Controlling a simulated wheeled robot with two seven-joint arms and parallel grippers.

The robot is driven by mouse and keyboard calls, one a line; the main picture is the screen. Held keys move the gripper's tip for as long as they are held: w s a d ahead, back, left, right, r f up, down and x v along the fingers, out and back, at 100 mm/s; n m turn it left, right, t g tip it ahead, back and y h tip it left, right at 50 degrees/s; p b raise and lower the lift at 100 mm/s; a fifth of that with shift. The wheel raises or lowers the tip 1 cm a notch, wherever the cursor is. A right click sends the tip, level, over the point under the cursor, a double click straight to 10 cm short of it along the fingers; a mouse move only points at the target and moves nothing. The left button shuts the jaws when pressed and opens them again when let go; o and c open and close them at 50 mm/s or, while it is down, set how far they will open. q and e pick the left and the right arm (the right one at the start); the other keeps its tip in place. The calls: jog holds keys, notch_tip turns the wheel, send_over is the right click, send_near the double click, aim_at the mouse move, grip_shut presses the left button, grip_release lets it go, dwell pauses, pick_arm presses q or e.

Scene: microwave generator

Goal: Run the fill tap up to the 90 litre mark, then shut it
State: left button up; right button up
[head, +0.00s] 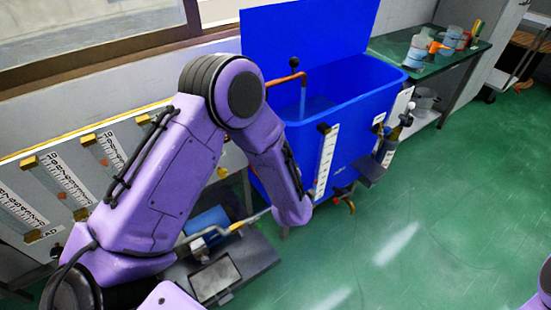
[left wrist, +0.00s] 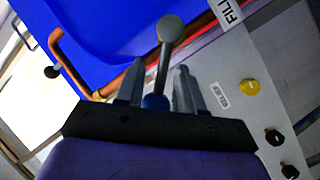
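The blue tank (head: 345,110) stands at the upper middle of the head view. A copper fill pipe (head: 287,79) bends over its rim, and a pale stream falls from it into the tank. A white scale strip (head: 326,160) is on the tank's front; its marks are too small to read. My left gripper (left wrist: 160,68) is hidden behind my arm in the head view. In the left wrist view its fingers stand apart, one on each side of a grey lever with a round knob (left wrist: 170,28); gaps show beside the lever. My right gripper is out of view.
A panel with a FILL label (left wrist: 228,12) and a yellow knob (left wrist: 251,87) lies beside the lever. A green bench (head: 420,58) with beakers stands right of the tank. Gauge boards (head: 65,185) line the left wall. The green floor at right is clear.

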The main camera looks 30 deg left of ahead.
pick_arm(q)
jog(key=v, duration=1)
jog(key=shift+s+b, duration=0.2)
jog(key=shift+b, duration=0.1)
jog(key=shift+d, duration=0.1)
dwell(0.3)
